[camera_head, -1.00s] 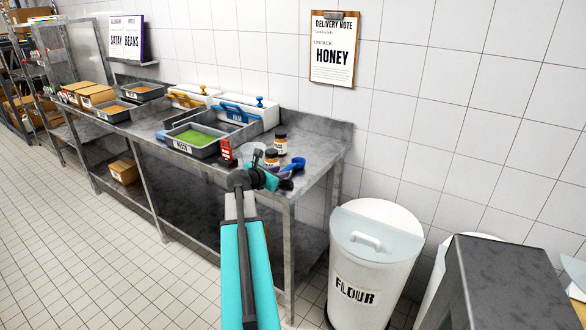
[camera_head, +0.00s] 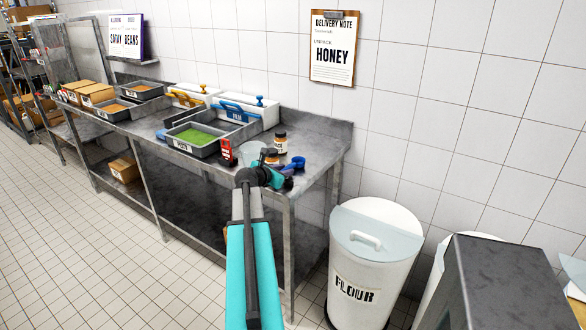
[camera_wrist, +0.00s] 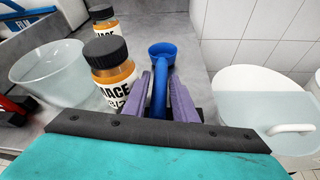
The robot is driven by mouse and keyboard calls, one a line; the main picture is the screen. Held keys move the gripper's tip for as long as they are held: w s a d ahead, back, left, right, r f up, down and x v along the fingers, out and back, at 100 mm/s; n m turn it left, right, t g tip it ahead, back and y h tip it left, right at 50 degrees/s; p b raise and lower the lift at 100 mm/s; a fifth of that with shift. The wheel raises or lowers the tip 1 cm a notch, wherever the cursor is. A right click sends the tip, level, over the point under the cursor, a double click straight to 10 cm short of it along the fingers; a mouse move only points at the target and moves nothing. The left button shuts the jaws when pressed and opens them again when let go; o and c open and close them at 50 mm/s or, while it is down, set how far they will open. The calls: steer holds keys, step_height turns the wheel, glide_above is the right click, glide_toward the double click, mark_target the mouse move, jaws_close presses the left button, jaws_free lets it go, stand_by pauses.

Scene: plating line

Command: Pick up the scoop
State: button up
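The blue scoop (camera_head: 294,163) lies near the right end of the steel table. Its round cup (camera_wrist: 161,50) points away from me in the wrist view. Its handle (camera_wrist: 159,92) runs back between the two purple fingers of my gripper (camera_wrist: 162,88). The fingers stand on either side of the handle and look open around it, with no clear sign of a grip. In the head view my gripper (camera_head: 285,181) is at the table's front edge, partly hidden by my arm.
A clear bowl (camera_wrist: 50,75) is further left. A red item (camera_head: 226,153) and a tray of green contents (camera_head: 193,151) lie beyond. A flour bin (camera_head: 362,285) stands right.

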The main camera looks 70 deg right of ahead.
jaws_close()
steer(key=shift+r, duration=0.1)
